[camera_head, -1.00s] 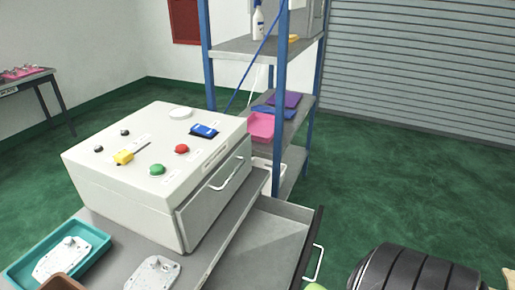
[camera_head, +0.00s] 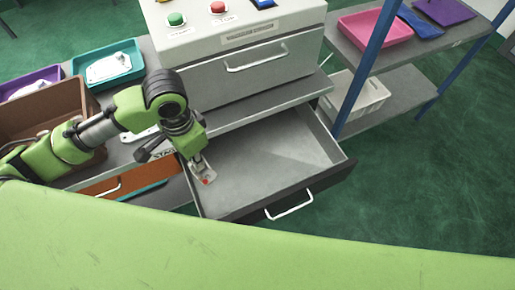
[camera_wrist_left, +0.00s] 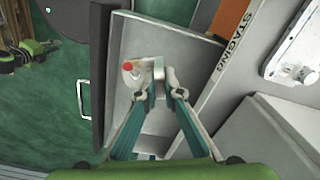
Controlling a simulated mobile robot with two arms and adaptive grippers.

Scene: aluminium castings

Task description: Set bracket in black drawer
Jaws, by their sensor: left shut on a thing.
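The black drawer (camera_head: 325,181) is pulled open, with a dark front, a white handle and a grey inside; it also shows in the left wrist view (camera_wrist_left: 98,62). My left gripper (camera_head: 196,160) is over the left end of the drawer, pointing down. It is shut on the bracket (camera_head: 203,176), a small pale metal piece with a red spot. In the left wrist view the bracket (camera_wrist_left: 131,76) sits at the fingertips (camera_wrist_left: 160,84), against the drawer's grey inside. I cannot tell whether it touches the drawer floor. The rest of the drawer looks empty. My right gripper is not in view.
A white control box (camera_head: 240,77) stands behind the drawer. An orange drawer front (camera_head: 112,183) is to the left. A brown bin (camera_head: 40,117), a teal tray (camera_head: 137,70) and a purple tray (camera_head: 52,74) hold the left side. A shelf rack (camera_head: 378,100) stands at right.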

